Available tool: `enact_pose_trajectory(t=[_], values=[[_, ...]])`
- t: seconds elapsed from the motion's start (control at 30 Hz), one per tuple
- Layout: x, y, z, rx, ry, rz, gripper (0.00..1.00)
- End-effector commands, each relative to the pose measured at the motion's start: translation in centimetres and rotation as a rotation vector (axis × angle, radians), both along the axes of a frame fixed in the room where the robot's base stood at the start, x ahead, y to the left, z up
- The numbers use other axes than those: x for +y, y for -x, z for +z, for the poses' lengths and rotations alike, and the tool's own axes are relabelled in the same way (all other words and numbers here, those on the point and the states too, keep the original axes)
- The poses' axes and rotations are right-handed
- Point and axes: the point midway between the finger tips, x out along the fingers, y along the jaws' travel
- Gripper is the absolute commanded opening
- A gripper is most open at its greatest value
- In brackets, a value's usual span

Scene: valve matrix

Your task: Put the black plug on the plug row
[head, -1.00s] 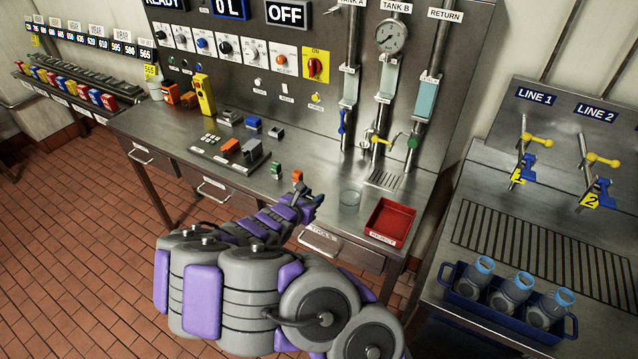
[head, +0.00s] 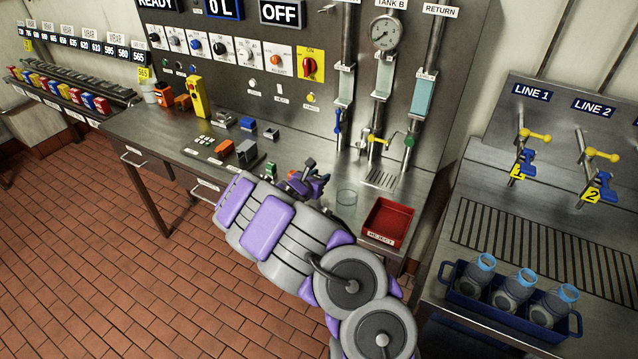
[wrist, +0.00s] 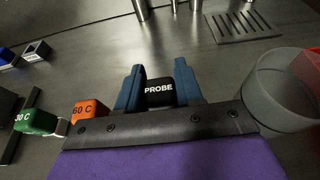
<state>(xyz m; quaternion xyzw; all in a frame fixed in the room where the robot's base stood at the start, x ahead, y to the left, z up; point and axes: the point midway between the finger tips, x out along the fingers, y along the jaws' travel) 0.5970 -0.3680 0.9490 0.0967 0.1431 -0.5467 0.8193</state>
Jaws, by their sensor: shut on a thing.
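The black plug (wrist: 159,91), labelled PROBE, sits between the two blue fingers of my gripper (wrist: 159,76) in the wrist view. My gripper is shut on it. In the head view, a small dark piece that looks like this plug (head: 309,163) shows at the tip of my gripper (head: 314,178), over the front right of the steel bench. An orange plug marked 60 C (wrist: 89,109) and a green plug marked 30 C (wrist: 36,121) stand to the left of the fingers. I cannot tell for sure which part is the plug row.
A clear beaker (wrist: 284,91) stands close right of my gripper. A red reject tray (head: 388,221) lies beyond it. Pipes and a drain grate (head: 381,179) are behind.

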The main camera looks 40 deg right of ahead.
Motion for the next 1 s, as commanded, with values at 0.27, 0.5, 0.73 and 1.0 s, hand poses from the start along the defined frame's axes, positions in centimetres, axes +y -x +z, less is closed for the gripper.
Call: enact_pose_trajectory(t=[0.27,0.5,0.73,1.0], values=[[-0.14,0.07,-1.75,-0.001,0.000,-0.001,0.05],[-0.12,0.06,-1.97,0.001,-0.001,-0.001,0.41],[-0.10,0.06,-1.95,0.001,-0.001,-0.001,0.61],[-0.09,0.06,-1.78,0.002,0.000,-0.001,0.61]])
